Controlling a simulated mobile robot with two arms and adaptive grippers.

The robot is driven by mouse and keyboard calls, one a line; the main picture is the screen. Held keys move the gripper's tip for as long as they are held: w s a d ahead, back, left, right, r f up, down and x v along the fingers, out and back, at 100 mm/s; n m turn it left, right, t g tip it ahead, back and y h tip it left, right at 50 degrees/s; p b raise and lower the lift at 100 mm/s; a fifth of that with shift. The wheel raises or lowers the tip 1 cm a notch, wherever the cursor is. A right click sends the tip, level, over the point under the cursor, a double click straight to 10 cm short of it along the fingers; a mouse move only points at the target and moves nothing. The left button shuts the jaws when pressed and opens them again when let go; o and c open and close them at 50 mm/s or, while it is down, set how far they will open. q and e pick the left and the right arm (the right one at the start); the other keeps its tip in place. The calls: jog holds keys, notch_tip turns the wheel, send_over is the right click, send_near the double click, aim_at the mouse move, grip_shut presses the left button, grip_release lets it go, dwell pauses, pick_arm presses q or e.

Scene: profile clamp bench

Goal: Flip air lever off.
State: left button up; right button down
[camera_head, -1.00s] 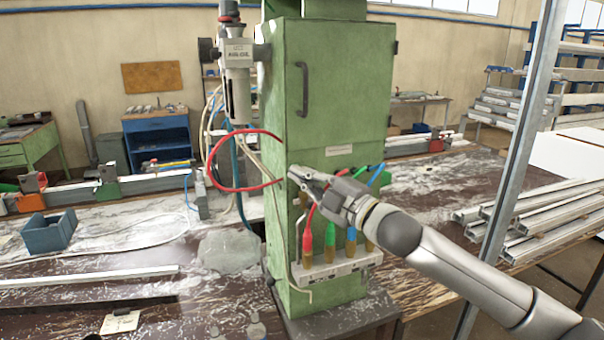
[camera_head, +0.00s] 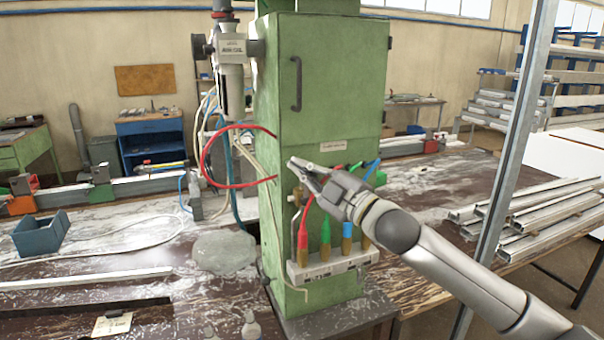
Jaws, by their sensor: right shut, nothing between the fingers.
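The green cabinet (camera_head: 340,100) stands upright in the middle, with a manifold block (camera_head: 325,268) low on its front. Red, green and blue hoses with brass ends rise from the block. A small brass and grey fitting (camera_head: 296,198) sits by the cabinet's left front edge above the block; I cannot tell whether it is the air lever. My right gripper (camera_head: 294,166) is shut and empty in front of the cabinet, its fingertips a little above the fitting. Its fingers and wrist hide part of the panel and hoses. My left gripper is out of view.
A grey air regulator (camera_head: 230,65) hangs at the cabinet's upper left, with a red hose loop (camera_head: 203,160) below it. A blue bin (camera_head: 40,234) stands on the bench at left. Metal profiles (camera_head: 545,215) lie at right, behind a thin upright post (camera_head: 510,150).

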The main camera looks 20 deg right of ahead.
jog(key=d+f+m+t+h+b, duration=0.2)
jog(key=d+f+m+h+b, duration=0.1)
jog(key=m, duration=0.8)
jog(key=d+f+m+t+h+b, duration=0.2)
jog(key=d+f+m+h+b, duration=0.2)
jog(key=m+h, duration=0.5)
jog(key=shift+w+d+m+b, duration=0.2)
jog(key=shift+d+m+b, duration=0.75)
jog(key=shift+d+m, duration=0.75)
jog(key=shift+d, duration=0.2)
